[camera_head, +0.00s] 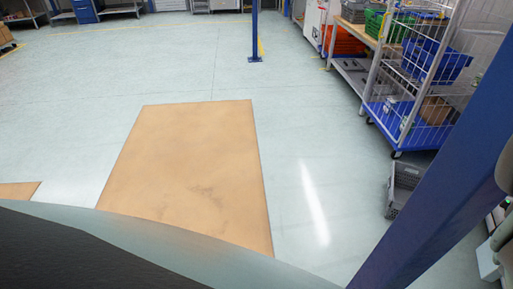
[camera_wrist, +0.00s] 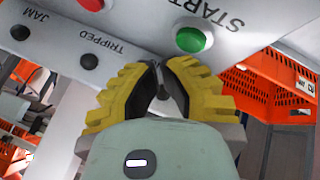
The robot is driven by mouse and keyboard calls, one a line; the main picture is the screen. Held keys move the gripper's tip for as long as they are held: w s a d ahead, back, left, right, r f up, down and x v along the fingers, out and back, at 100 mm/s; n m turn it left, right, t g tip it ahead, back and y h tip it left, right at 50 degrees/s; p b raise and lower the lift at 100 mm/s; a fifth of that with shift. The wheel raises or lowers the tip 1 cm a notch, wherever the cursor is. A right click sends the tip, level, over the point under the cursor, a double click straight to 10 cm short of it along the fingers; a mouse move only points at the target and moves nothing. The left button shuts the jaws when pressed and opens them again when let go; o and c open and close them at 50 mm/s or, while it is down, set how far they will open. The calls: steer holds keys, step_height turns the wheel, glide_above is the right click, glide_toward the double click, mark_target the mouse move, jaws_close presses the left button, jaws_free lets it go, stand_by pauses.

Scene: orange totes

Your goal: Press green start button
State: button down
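The green start button (camera_wrist: 190,40) is a round button on a light grey panel (camera_wrist: 140,30) in the wrist view, beside the label START, which appears inverted. My gripper (camera_wrist: 162,64), with yellow ribbed fingers and black pads, is in front of the panel. Its fingertips are close together, with only a narrow gap between them, and nothing is clearly held. In the picture, the tips lie just below and left of the green button, apart from it. The gripper and the button are not seen in the head view.
The panel also has a red button (camera_wrist: 92,4) and black buttons by TRIPPED (camera_wrist: 89,61) and JAM (camera_wrist: 20,32). Orange totes (camera_wrist: 265,85) stand beyond it. The head view shows a blue post (camera_head: 440,190), a wire cart (camera_head: 415,125), a grey crate (camera_head: 402,185) and open floor.

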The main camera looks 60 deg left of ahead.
stand_by(1.4)
steer(key=shift+f+b, duration=0.35)
steer(key=shift+b, duration=0.05)
steer(key=shift+f+b, duration=0.45)
steer(key=shift+f, duration=0.05)
stand_by(0.5)
stand_by(0.4)
steer(key=shift+r+p, duration=0.7)
steer(key=shift+r, duration=0.25)
step_height(320, 180, up, 5)
steer(key=p, duration=0.3)
steer(key=shift+w, duration=0.1)
stand_by(0.6)
